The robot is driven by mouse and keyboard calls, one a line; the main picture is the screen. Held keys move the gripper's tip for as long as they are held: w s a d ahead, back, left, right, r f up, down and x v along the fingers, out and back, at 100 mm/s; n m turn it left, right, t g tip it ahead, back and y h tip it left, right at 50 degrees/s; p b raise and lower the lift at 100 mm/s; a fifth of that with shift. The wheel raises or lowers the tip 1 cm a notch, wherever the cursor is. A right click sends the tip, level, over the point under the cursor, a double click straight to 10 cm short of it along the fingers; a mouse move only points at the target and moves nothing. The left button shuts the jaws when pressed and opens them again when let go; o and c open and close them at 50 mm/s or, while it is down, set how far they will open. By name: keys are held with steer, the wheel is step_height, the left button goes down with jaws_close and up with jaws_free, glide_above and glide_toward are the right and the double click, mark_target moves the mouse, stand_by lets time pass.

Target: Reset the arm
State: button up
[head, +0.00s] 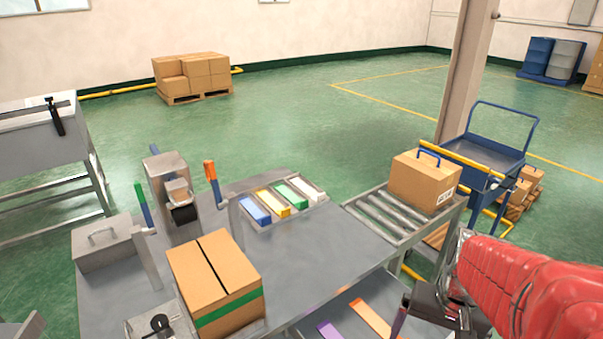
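My red-sleeved arm (530,290) reaches in from the lower right corner. My gripper (418,312) is at its left end, low in the picture, to the right of the grey worktable (310,275) and below the roller conveyor. Dark finger parts show, but the lower part is cut off by the frame edge. I cannot tell whether it is open or shut, and I see nothing held in it.
A cardboard box with green tape (215,285) stands on the table near levered machines (170,190). Coloured blocks lie in a tray (310,208). A carton with a blue handle (423,182) sits on the roller conveyor (385,215). A blue cart (485,155) and a pillar (466,70) stand behind.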

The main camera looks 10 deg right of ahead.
steer(key=w+a+r+n+t, duration=0.1)
steer(key=a+r+n+t, duration=0.1)
steer(key=a+r, duration=0.4)
steer(key=w+a+r+n+t, duration=0.1)
steer(key=a+r+n, duration=0.4)
steer(key=a, duration=0.5)
steer(key=shift+r+t, duration=0.4)
steer(key=shift+t, duration=0.5)
steer(key=shift+a, duration=0.1)
steer(key=shift+c, duration=0.4)
